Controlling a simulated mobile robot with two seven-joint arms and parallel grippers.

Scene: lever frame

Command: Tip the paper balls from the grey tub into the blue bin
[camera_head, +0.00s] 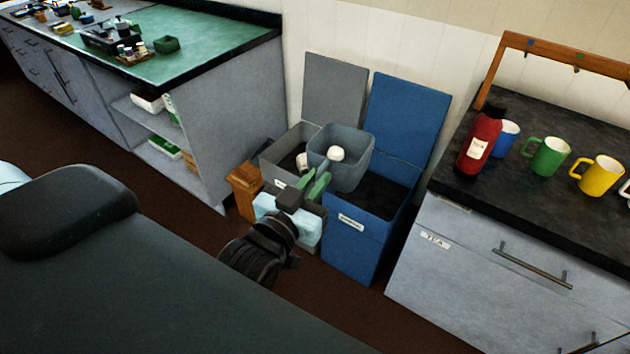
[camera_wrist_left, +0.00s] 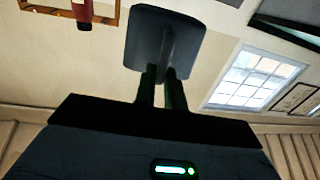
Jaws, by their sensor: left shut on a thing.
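The grey tub (camera_head: 345,175) is held up over the bins, in front of the open lids, and looks roughly upright. A white paper ball (camera_head: 336,153) shows inside it; the rest of its contents is hidden. My left gripper (camera_head: 317,187) is shut on the tub's near left side. In the left wrist view the tub (camera_wrist_left: 165,40) is beyond the fingers (camera_wrist_left: 163,82), its underside or outer wall showing. The blue bin (camera_head: 352,243) stands open below and to the right, dark inside; the tub overlaps its back left part. My right gripper is not in view.
A grey bin (camera_head: 270,160) with a raised lid (camera_head: 335,90) stands left of the blue bin; a white item (camera_head: 302,162) shows there. The blue lid (camera_head: 408,118) stands raised behind. A counter with a red bottle (camera_head: 479,142) and mugs is right; a wooden object (camera_head: 244,190) is left.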

